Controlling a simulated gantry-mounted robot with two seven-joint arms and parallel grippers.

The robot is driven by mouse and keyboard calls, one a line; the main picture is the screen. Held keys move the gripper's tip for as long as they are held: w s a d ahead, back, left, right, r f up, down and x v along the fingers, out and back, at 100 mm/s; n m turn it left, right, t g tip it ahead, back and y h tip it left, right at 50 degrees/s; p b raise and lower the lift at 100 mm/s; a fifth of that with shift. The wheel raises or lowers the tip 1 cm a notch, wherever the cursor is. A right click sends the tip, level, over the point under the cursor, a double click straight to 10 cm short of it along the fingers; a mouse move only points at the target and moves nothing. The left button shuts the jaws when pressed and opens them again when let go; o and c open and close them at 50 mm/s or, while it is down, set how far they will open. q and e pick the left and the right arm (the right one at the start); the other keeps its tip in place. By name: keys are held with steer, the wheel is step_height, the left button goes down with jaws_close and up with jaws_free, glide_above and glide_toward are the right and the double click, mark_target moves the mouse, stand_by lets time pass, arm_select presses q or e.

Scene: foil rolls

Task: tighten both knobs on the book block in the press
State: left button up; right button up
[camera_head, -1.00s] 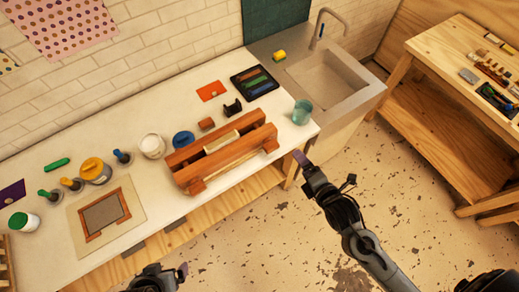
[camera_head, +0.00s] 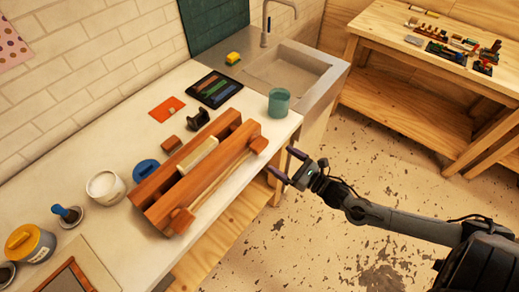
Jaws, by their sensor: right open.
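The wooden press (camera_head: 163,193) lies on the white bench, with two reddish-brown beams side by side. A cream book block (camera_head: 198,155) sits between the beams. One wooden knob (camera_head: 181,221) is at the near-left end of the front beam, and the other knob (camera_head: 259,145) is at its right end. My right gripper (camera_head: 283,166) is open and empty, off the front edge of the bench, a little right of and below the right knob, apart from it. My left gripper is out of view.
A teal cup (camera_head: 279,103) stands near the bench's right front corner, close to the press. Behind the press are a blue round lid (camera_head: 146,168), a small brown block (camera_head: 170,144) and a black holder (camera_head: 197,118). A white jar (camera_head: 105,187) stands left. A sink (camera_head: 290,70) is beyond.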

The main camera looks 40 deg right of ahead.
mark_target(264, 148)
steer(key=w, duration=0.3)
steer(key=w+a, duration=0.1)
steer(key=w, duration=0.2)
steer(key=w+a, duration=0.1)
steer(key=w, duration=0.3)
steer(key=shift+c, duration=0.8)
steer(key=c, duration=0.8)
steer(key=shift+r+m, duration=0.1)
steer(key=shift+m, duration=0.3)
